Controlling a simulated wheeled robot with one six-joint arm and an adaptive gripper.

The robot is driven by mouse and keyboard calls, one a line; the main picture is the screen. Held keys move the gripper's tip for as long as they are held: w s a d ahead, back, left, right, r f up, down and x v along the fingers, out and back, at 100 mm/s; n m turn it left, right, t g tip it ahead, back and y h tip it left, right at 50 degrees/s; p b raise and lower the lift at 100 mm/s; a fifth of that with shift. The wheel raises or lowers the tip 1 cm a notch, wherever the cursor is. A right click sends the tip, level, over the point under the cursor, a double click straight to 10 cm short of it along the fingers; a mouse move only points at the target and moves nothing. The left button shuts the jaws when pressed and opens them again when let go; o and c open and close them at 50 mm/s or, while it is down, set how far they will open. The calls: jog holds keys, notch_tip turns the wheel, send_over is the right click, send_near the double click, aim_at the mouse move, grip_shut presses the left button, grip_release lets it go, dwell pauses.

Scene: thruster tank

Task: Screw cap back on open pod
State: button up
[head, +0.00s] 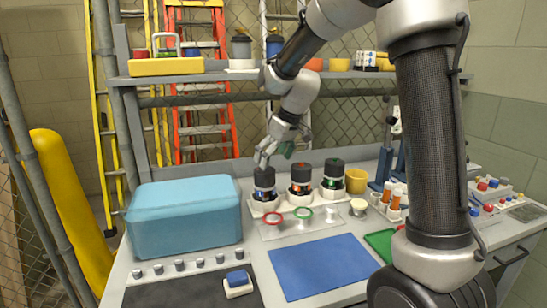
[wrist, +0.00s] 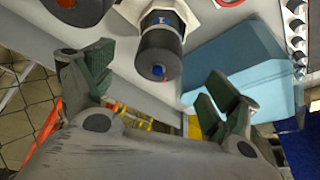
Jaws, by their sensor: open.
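Three pods with dark cylindrical tops stand in white holders on the bench: a left pod (head: 264,181), a middle pod (head: 301,174) with an orange mark, and a right pod (head: 333,172) with green. I cannot tell which pod is open, or pick out a loose cap. My gripper (head: 271,158) is open and empty, just above the left pod. In the wrist view the left pod's black top (wrist: 158,57), with a blue dot, lies between the spread green-padded fingers (wrist: 152,82), with no visible contact. Part of another dark top shows at upper left.
A large light-blue box (head: 185,217) stands left of the pods. Red and green rings (head: 288,214) and a small white piece (head: 358,206) lie in front. A yellow cup (head: 356,180) is to the right. The blue mat (head: 320,266) is clear.

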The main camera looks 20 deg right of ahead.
aim_at(268, 171)
jog(key=shift+n, duration=0.4)
jog(key=shift+w+a+f, duration=0.1)
jog(key=shift+f, duration=0.15)
jog(key=x, duration=0.7)
jog(key=shift+w+f, duration=0.1)
jog(key=shift+w, duration=0.05)
jog(key=c, duration=1.1)
jog(key=shift+o, duration=1.2)
jog(key=shift+c, duration=0.9)
jog(key=shift+a, duration=0.1)
